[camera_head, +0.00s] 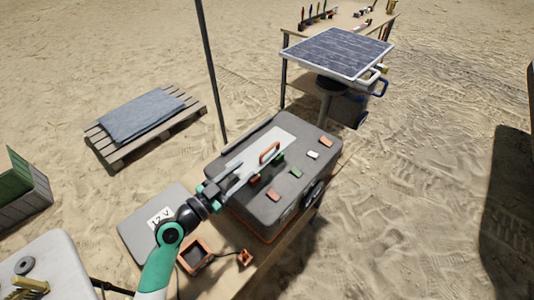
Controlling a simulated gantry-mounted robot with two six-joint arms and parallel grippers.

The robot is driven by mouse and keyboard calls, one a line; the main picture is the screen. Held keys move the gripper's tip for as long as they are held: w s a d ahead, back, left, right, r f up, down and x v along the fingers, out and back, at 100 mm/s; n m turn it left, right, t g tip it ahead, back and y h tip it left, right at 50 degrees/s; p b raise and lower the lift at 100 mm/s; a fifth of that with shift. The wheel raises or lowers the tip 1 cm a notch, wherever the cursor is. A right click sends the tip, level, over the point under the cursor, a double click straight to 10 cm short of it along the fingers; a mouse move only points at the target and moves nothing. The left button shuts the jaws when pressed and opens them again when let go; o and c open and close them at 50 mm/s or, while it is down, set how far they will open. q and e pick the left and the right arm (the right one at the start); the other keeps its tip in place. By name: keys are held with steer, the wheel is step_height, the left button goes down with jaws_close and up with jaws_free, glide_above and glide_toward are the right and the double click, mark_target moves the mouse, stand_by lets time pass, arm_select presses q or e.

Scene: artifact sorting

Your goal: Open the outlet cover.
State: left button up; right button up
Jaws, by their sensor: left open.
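An orange handle (269,152) rises from a pale plate (287,142) on the box top. I cannot tell which piece is the outlet cover. My left gripper (238,174) is open over the left part of the box top, to the left of the orange handle. Whether it touches anything is unclear. My right gripper is not in view.
A grey panel marked "12 V" (140,238) lies left of the box. A small orange-rimmed case (195,258) and an orange plug-like piece (245,258) lie in front. A solar panel (338,52) stands behind, right. A thin dark pole (211,70) rises behind the box.

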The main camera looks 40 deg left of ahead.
mark_target(261, 156)
arm_select(q)
steer(key=w+b, duration=0.1)
steer(key=w, duration=0.9)
steer(key=shift+w+a, duration=0.15)
steer(key=shift+w, duration=0.25)
jaws_close()
stand_by(0.7)
